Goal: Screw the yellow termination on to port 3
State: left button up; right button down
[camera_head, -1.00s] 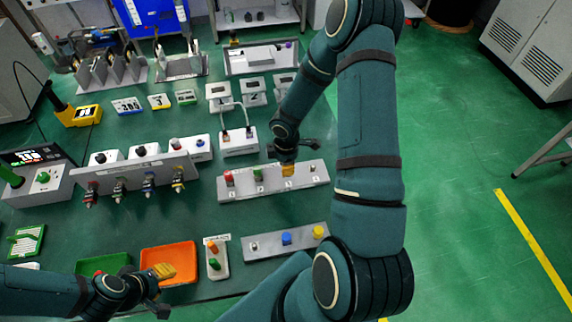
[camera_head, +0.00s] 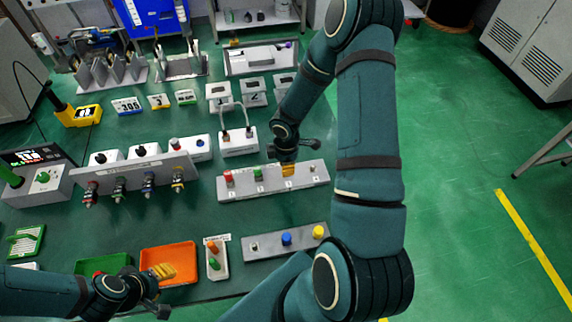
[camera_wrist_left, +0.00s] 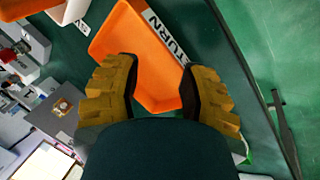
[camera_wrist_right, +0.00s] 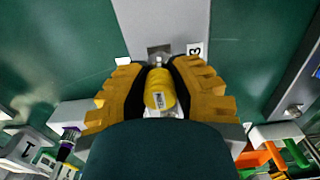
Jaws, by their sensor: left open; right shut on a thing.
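The yellow termination (camera_wrist_right: 159,92) is a short ribbed cylinder with a small white label. My right gripper (camera_wrist_right: 160,85) is shut on it from both sides. Its front end points at the metal connector (camera_wrist_right: 158,61) of port 3, beside the tag "3" (camera_wrist_right: 195,50). I cannot tell whether the threads are engaged. In the head view my right gripper (camera_head: 288,169) is at the third place of the grey port block (camera_head: 275,186), and its fingers hide the termination there. My left gripper (camera_head: 163,272) is open and empty near the orange tray (camera_head: 169,251).
A red cap (camera_head: 227,176) and a green cap (camera_head: 258,173) sit on the port block to the left of my right gripper. A front strip (camera_head: 270,247) holds a blue cap (camera_head: 287,238) and another yellow cap (camera_head: 319,231). A valve panel (camera_head: 135,175) stands left.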

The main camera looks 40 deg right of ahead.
pick_arm(q)
jog(key=shift+f+b, duration=0.45)
jog(key=shift+f, duration=0.05)
pick_arm(e)
jog(key=shift+f, duration=0.55)
jog(key=c, duration=0.8)
grip_release()
jog(key=shift+c, duration=0.2)
notch_tip(320, 180, up, 12)
